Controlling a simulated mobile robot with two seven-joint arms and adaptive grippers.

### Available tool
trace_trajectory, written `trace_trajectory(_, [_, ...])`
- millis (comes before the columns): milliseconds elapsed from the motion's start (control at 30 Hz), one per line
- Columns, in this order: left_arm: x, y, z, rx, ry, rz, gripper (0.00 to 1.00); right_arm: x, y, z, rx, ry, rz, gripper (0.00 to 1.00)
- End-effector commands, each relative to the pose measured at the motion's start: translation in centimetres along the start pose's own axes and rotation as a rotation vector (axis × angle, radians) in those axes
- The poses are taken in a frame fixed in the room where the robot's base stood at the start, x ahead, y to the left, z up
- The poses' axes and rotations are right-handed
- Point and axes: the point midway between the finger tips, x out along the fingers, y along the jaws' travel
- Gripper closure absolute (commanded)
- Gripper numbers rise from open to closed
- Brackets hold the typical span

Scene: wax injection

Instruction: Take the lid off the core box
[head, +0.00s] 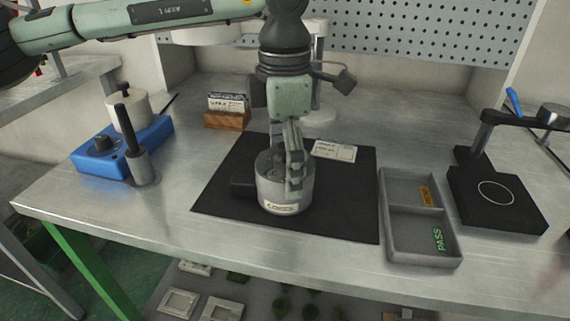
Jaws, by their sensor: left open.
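A round grey metal box with a white label reading like "CORES" (272,195) stands upright on a black mat (345,215). It appears to be the core box. The part of its top left of my fingers looks dark grey; I cannot tell the lid from the body there. My left gripper (294,172) points down from above, its fingers over the right part of the box and hiding some of its top and side. The gripper is open, and I cannot tell whether it touches the box. My right gripper is out of view.
A small black block (243,186) sits close left of the box. A paper card (334,151) lies behind it. A grey divided tray (397,245) with a PASS label and a black stand (505,212) are right. A blue device (90,163) is left. The front bench strip is clear.

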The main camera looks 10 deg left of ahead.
Motion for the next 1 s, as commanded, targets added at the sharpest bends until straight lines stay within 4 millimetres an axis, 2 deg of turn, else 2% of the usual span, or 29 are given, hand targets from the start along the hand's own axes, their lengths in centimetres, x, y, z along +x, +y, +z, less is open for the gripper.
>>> trace_trajectory(67, [0.0, 0.0, 0.0, 0.0, 0.0, 0.0, 0.06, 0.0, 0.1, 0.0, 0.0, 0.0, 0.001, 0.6])
trace_trajectory(400, [0.0, 0.0, 0.0, 0.001, 0.0, -0.001, 0.48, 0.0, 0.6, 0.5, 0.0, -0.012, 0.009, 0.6])
trace_trajectory(767, [-0.5, 0.0, 0.1, 0.001, -0.001, 0.0, 0.5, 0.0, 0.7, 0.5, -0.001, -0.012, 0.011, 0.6])
trace_trajectory(867, [-1.4, 0.0, 0.1, 0.001, -0.003, 0.0, 0.5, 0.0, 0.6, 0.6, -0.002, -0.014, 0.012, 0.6])
trace_trajectory(1000, [-3.6, 0.0, 0.2, 0.001, -0.003, 0.002, 0.5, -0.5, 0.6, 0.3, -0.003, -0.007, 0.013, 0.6])
